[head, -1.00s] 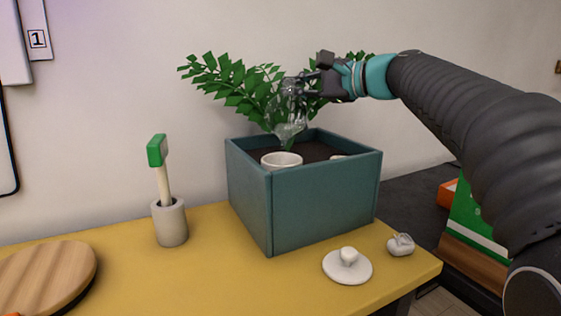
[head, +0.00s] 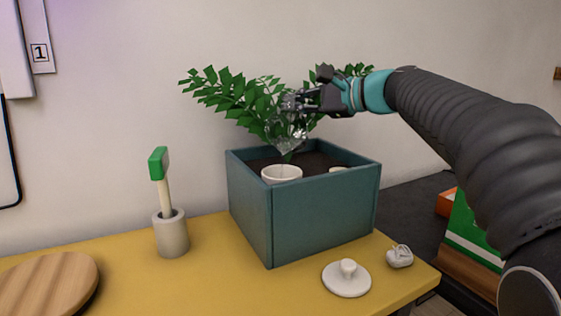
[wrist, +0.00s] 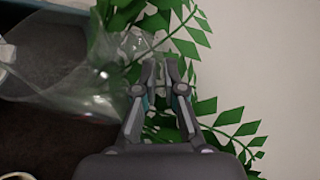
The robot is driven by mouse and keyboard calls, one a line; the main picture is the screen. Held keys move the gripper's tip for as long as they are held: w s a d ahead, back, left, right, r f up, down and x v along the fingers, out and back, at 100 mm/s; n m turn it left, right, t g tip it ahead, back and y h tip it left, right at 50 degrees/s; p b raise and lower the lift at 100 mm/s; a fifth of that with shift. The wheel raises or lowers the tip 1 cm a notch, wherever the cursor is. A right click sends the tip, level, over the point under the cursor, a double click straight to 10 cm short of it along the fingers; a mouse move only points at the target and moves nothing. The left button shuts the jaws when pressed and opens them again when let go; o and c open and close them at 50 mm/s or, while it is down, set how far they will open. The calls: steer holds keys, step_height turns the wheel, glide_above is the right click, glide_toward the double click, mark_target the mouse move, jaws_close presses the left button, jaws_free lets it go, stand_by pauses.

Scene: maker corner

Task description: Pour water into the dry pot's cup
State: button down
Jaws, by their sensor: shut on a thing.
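My gripper (head: 307,99) is shut on a clear glass vessel (head: 288,132), holding it above the teal planter box (head: 325,222). The vessel is tilted, its lower end over a white cup (head: 282,173) set in the box's near left part. A faint thin line seems to run from the vessel down to the cup; I cannot tell the water level. A second white cup (head: 338,169) shows only its rim, mostly hidden by the box wall. Two leafy green plants (head: 236,98) stand in the dark soil (head: 312,163). The wrist view shows the clear vessel (wrist: 75,80) left of my fingers.
On the yellow table (head: 213,285) stand a grey holder (head: 171,235) with a green-headed tool (head: 159,163), and a round wooden board (head: 45,285).

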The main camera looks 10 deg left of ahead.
steer(key=shift+w+m, duration=0.3)
steer(key=shift+w+f+m+g+h, duration=0.1)
steer(key=shift+w+m+g+h, duration=0.2)
steer(key=shift+w+m+g, duration=0.5)
steer(key=shift+s, duration=0.15)
steer(key=shift+w+f+m, duration=0.1)
steer(key=shift+w+m, duration=0.1)
steer(key=shift+m, duration=0.3)
